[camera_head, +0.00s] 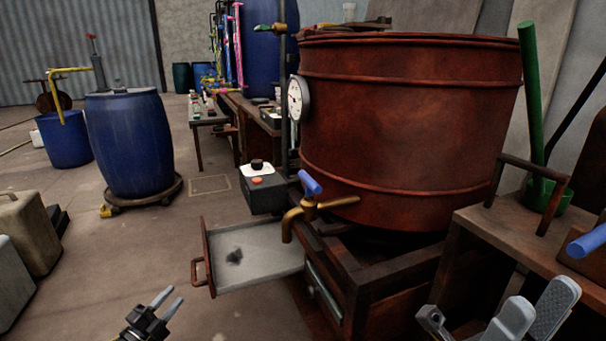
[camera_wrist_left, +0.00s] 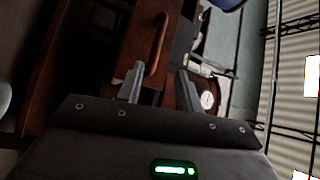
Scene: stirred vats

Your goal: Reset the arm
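My left gripper (camera_head: 168,297) is low in the head view, left of the pulled-out drawer, above the floor. Its two grey fingers stand apart with nothing between them. The left wrist view also shows the two parted fingers (camera_wrist_left: 160,82), with a rusty drawer front and its handle (camera_wrist_left: 157,45) beyond. My right gripper (camera_head: 543,294) is at the bottom right of the head view, in front of the brown bench. Its light grey fingers show a gap and hold nothing visible; its lower part is cut off by the frame edge.
A large rusty vat (camera_head: 410,130) with a blue-handled brass tap (camera_head: 308,208) stands over the open drawer (camera_head: 262,272), which holds a dark patch. A brown bench (camera_head: 500,225) is at right. A blue barrel (camera_head: 128,145) stands at left. Floor between is clear.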

